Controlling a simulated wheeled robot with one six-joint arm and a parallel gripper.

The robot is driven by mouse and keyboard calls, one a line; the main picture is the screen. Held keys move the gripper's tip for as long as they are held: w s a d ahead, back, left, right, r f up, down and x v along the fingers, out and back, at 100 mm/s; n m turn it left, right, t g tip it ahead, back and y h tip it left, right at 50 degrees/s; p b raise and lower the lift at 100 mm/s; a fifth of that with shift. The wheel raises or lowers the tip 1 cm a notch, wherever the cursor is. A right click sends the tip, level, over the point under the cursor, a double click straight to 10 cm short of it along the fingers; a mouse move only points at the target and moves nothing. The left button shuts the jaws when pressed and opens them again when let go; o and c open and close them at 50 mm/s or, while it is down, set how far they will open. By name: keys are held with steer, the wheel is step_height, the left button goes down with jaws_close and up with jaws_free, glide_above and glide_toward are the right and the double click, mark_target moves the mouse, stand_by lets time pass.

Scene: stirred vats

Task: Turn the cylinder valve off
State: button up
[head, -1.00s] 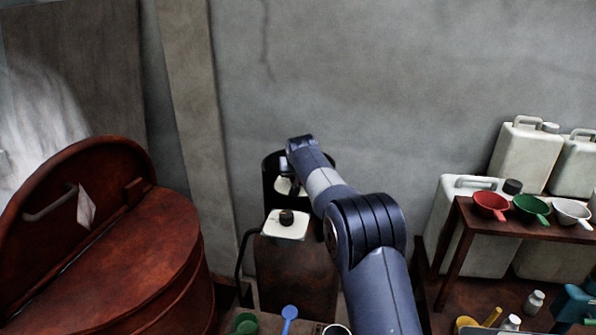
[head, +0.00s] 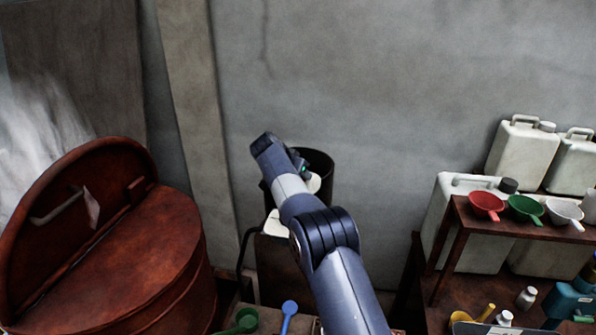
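A dark, round, open-topped collar (head: 321,168) stands against the back wall, behind my arm. Something pale (head: 314,183) shows inside it, partly covered by my wrist. I cannot make out a valve handle there; my arm hides that spot. My gripper (head: 302,167) is at the collar's left side, seen from behind as a dark part with a small green light. Its fingers are hidden, so I cannot tell whether it is open or touches anything.
A white-topped brown box (head: 276,227) stands in front of the collar, partly behind my arm. A large rusty-red vat (head: 150,250) with raised lid is at left. A shelf (head: 520,232) with red, green and white scoops and white canisters (head: 455,215) is at right.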

stand_by(0.4)
steer(key=o, duration=1)
steer(key=b+v, duration=0.3)
steer(key=v, duration=0.7)
steer(key=shift+s+a+r, duration=0.15)
steer(key=shift+s+r, duration=0.1)
